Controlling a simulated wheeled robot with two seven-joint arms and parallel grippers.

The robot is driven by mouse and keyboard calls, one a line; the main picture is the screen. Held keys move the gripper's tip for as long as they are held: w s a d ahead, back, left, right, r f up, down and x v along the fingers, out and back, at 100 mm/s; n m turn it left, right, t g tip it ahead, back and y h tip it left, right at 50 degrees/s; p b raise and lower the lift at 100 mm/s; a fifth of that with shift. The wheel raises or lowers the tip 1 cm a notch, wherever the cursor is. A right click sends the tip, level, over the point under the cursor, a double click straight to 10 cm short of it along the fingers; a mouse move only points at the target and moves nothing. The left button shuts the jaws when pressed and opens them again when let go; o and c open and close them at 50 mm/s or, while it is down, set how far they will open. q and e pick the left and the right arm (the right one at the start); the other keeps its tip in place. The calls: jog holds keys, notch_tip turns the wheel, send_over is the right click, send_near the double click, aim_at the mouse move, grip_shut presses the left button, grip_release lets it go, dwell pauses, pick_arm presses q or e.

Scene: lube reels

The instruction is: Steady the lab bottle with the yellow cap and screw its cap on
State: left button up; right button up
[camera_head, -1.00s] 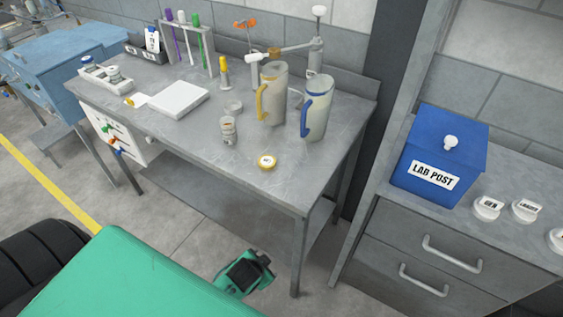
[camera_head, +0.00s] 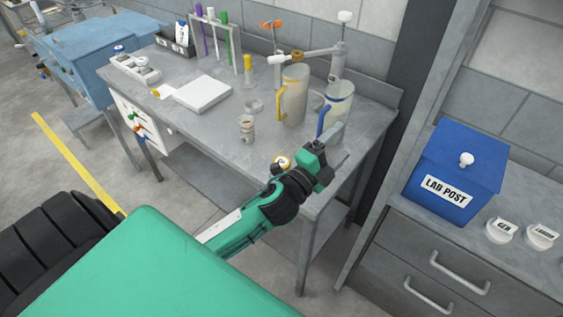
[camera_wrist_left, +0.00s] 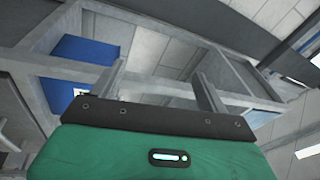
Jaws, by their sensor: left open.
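A small lab bottle (camera_head: 247,128) with a pale label stands upright on the grey bench (camera_head: 203,135), its top without the yellow cap. My left gripper (camera_head: 335,152) is open and empty over the bench's front right corner, to the right of the cap. In the left wrist view its two fingers (camera_wrist_left: 158,72) are spread with nothing between them; bottle and cap do not show there. My right gripper is not in view.
A yellow-handled jug (camera_head: 294,97) and a blue-handled jug (camera_head: 335,112) stand behind the gripper. A clear dish (camera_head: 254,106) and white slab (camera_head: 204,94) lie behind the bottle. A blue box (camera_head: 455,170) stands on the right cabinet. The bench front left of the cap is clear.

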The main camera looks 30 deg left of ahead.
pick_arm(q)
jog(key=d+r+m+g+h, duration=0.2)
jog(key=d+m+g+h, duration=0.4)
jog(key=m, duration=0.7)
jog(key=d+r+m+g+h, duration=0.1)
jog(key=d+m+g+h, duration=0.5)
jog(key=m, duration=0.6)
jog(key=w+a+f+m+g+y, duration=0.2)
jog(key=a+f+m+g+y, duration=0.4)
jog(key=a+f+m+y, duration=0.45)
jog(key=w+a+r+g+y, duration=0.1)
jog(key=a+r+y, duration=0.1)
jog(key=a, duration=0.7)
jog(key=a+r+m+y, duration=0.1)
jog(key=a+y, duration=0.3)
jog(key=a, duration=0.5)
jog(key=shift+w+a+r+g, duration=0.35)
jog(key=shift+a+r+g, duration=0.05)
